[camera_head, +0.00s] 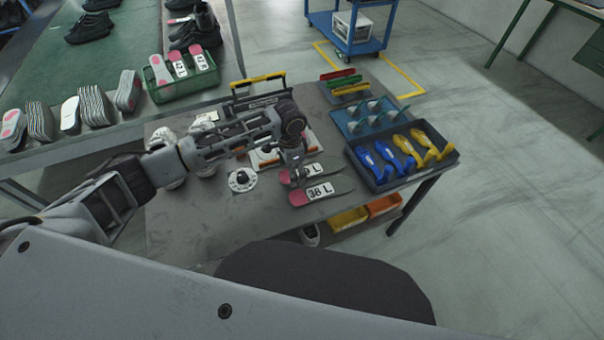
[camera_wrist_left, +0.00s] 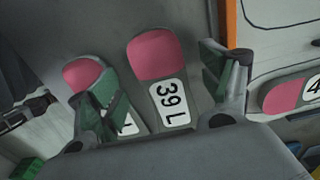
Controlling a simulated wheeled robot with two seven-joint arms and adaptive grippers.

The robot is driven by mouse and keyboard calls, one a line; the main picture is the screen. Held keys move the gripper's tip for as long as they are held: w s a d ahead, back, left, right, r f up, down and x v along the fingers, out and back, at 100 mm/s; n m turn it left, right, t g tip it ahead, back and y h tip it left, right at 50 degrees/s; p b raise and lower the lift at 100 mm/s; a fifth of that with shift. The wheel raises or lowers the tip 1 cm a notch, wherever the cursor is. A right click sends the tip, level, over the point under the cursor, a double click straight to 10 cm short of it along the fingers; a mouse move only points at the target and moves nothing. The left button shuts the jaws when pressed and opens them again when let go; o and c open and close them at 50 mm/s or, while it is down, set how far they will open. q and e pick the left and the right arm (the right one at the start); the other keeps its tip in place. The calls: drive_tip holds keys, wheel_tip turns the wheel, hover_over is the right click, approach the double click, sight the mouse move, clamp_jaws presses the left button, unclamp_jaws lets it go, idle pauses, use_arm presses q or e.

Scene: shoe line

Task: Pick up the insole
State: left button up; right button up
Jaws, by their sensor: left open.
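Two grey insoles with pink heels lie on the dark table. The nearer insole (camera_head: 318,191) reads 38 L. The other, the 39 L insole (camera_head: 318,171) with its label partly covered in the head view, lies just beyond it. My left gripper (camera_head: 297,166) is over the 39 L insole's heel end. In the left wrist view, the open left gripper (camera_wrist_left: 157,90) has the 39 L insole (camera_wrist_left: 157,57) between its fingers, not gripped. One finger partly covers a neighbouring insole (camera_wrist_left: 80,72). A third pink-heeled insole (camera_wrist_left: 282,96) shows at right, its label starting with 4. My right gripper is out of view.
A dark tray (camera_head: 376,182) of blue and yellow shoe forms stands right of the insoles. A blue-green rack (camera_head: 344,123) sits behind it. A green crate (camera_head: 208,83) stands on the side bench.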

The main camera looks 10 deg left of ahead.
use_arm(q)
drive_tip(key=shift+f, duration=0.75)
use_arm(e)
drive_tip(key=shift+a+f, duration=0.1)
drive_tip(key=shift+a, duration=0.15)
use_arm(q)
drive_tip(key=c, duration=1)
drive_tip(key=shift+c, duration=0.2)
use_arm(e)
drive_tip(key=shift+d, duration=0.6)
